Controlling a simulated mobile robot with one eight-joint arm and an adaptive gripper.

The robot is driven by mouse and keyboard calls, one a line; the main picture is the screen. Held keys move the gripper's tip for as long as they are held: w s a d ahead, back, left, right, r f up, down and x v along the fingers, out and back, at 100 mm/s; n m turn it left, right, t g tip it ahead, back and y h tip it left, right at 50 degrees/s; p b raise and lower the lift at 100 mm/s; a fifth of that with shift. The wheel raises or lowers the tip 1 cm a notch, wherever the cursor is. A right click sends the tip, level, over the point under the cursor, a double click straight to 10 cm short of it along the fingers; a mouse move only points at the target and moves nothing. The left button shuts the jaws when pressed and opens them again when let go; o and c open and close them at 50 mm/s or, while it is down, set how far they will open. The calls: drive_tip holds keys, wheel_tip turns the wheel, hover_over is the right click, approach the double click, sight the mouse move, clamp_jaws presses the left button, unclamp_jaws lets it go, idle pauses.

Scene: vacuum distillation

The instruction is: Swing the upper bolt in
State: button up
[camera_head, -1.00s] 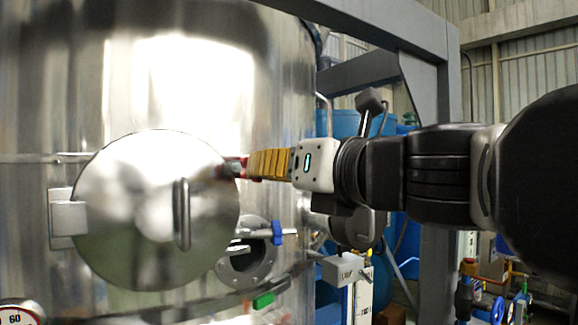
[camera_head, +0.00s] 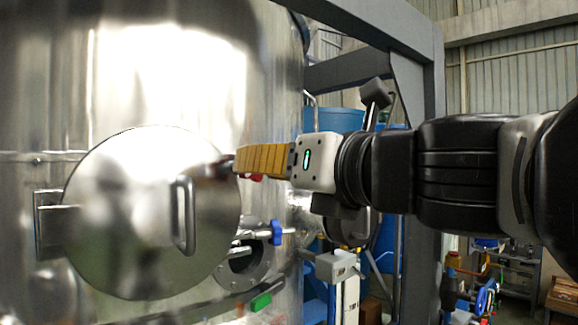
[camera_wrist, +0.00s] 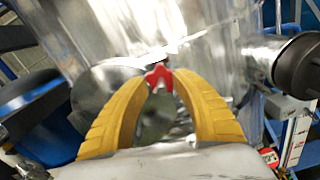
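The round steel hatch door (camera_head: 140,225) with its vertical bar handle (camera_head: 186,215) is on the tank at left in the head view. The upper bolt's red knob (camera_head: 254,177) shows just below the yellow fingers, at the door's upper right edge; its rod is mostly hidden. My gripper (camera_head: 237,161) points left at that edge. In the wrist view, the red knob (camera_wrist: 158,77) lies at the close-set fingertips of my gripper (camera_wrist: 161,80). I cannot tell whether they clamp it or only touch it. A lower bolt with a blue knob (camera_head: 277,232) sticks out rightward.
The steel tank (camera_head: 170,75) fills the left. An open round port (camera_head: 245,265) lies below the lower bolt, beside a green piece (camera_head: 261,302). A grey steel frame (camera_head: 420,130) stands behind my arm. Blue barrels (camera_head: 340,120) and shelving are farther back.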

drive_tip(key=shift+s+d, duration=0.1)
drive_tip(key=v, duration=1.2)
drive_tip(key=shift+f, duration=0.15)
